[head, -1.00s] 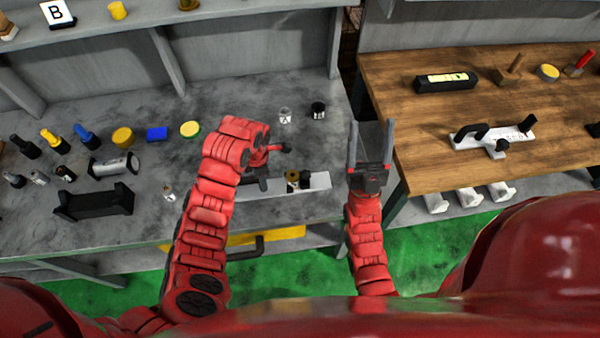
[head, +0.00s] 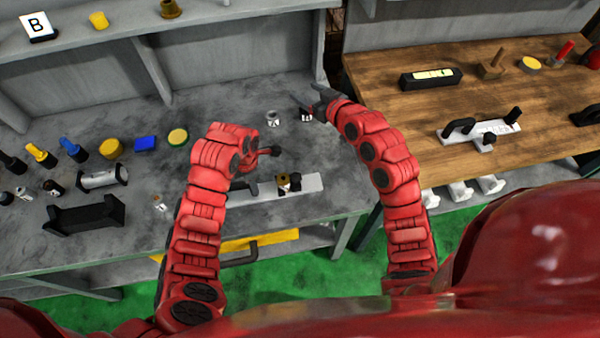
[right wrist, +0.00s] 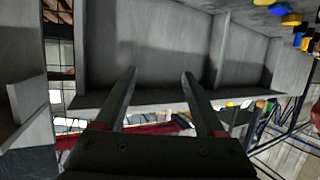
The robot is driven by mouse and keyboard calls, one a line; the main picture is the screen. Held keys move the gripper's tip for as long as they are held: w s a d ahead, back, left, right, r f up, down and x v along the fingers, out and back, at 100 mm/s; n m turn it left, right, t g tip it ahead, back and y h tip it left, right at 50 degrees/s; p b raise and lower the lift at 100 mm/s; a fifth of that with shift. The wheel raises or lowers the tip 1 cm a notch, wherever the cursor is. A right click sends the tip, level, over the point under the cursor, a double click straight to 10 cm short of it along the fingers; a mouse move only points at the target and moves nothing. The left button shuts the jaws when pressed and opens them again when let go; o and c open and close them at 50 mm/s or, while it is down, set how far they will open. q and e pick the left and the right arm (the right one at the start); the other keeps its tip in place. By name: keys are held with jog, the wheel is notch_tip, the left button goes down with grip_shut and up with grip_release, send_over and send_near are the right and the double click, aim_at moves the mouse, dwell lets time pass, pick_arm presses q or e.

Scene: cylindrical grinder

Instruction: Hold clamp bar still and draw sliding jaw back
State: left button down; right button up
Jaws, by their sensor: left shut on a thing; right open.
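The pale clamp bar (head: 308,186) lies on the grey bench in the head view. A small black and gold piece (head: 287,182), which looks like the sliding jaw, sits on it. My left gripper (head: 252,187) is at the bar's left end, shut on the bar as far as I can see; my left arm hides much of the grip. My right gripper (head: 310,103) is open, beyond the bar towards the back of the bench, pointing left. In the right wrist view its two fingers (right wrist: 158,85) are apart with nothing between them.
A small clear jar (head: 273,118) and a black-topped jar (head: 306,116) stand close to my right gripper. A black stand (head: 85,213) and several bottles occupy the bench's left. A wooden table (head: 430,100) with tools stands at right. A grey shelf (head: 200,20) runs behind.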

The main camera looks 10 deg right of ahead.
jog(key=s+a+f+n+g, duration=0.3)
jog(key=s+f+n+g, duration=0.1)
jog(key=s+g, duration=0.25)
jog(key=n+g+h, duration=0.2)
jog(key=n+g, duration=0.1)
jog(key=g, duration=0.1)
send_near(298, 176)
jog(key=x, duration=0.7)
jog(key=shift+a+f, duration=0.2)
jog(key=shift+f, duration=0.15)
grip_shut()
dwell(0.4)
